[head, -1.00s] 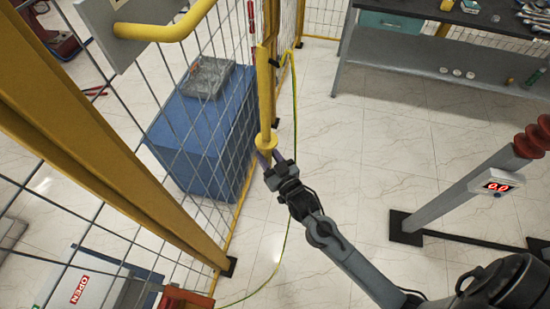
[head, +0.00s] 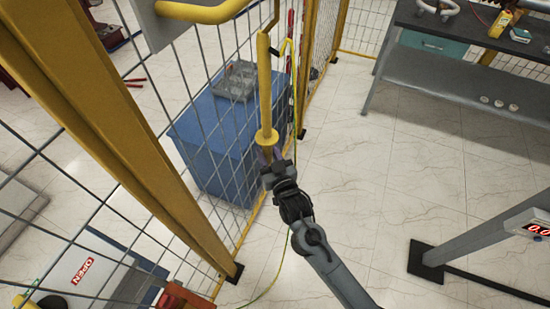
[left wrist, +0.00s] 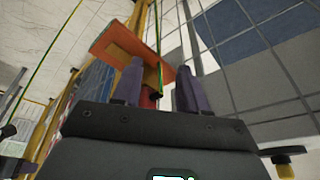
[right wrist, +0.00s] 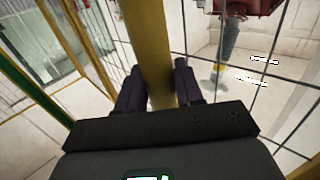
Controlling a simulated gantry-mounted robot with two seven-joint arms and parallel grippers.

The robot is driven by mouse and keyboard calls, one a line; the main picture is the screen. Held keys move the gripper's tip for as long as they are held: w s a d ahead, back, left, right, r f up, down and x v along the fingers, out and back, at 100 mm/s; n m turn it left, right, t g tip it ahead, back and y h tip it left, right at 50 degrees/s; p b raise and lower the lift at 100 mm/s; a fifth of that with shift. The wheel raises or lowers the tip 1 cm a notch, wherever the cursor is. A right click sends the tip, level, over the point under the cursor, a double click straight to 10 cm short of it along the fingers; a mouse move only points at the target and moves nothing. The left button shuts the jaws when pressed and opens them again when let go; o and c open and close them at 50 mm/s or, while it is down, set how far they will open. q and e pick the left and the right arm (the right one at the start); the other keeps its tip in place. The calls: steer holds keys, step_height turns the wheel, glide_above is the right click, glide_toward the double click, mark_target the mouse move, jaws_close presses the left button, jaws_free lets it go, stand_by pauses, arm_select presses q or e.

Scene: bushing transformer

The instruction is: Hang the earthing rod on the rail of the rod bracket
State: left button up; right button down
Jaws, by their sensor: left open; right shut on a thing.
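The earthing rod (head: 265,90) is a yellow pole with a round collar near its lower end, standing roughly upright in the head view. My right gripper (head: 268,160) is shut on it just below the collar. In the right wrist view the rod (right wrist: 148,45) runs between the fingers. A yellow rail (head: 205,13) on a grey plate, apparently the rod bracket, is at the top left of the head view, left of the rod's upper part and apart from it in the picture. My left gripper (left wrist: 158,85) is open and empty in its wrist view, outside the head view.
A mesh fence with yellow posts (head: 130,150) runs along the left. A blue box (head: 215,140) stands behind it. A green-yellow cable (head: 283,265) trails to the floor. A workbench (head: 440,75) is at upper right, a grey stand (head: 480,240) at right. Floor between is clear.

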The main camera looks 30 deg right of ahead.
steer(key=shift+w+a+f+b, duration=0.3)
steer(key=shift+f+b, duration=0.25)
steer(key=shift+f, duration=0.15)
steer(key=shift+w+a+f+b, duration=0.3)
steer(key=shift+f+b, duration=0.2)
steer(key=shift+f, duration=0.2)
steer(key=shift+w+a+f+b, duration=0.2)
steer(key=shift+w+f+b, duration=0.1)
steer(key=shift+f+b, duration=0.35)
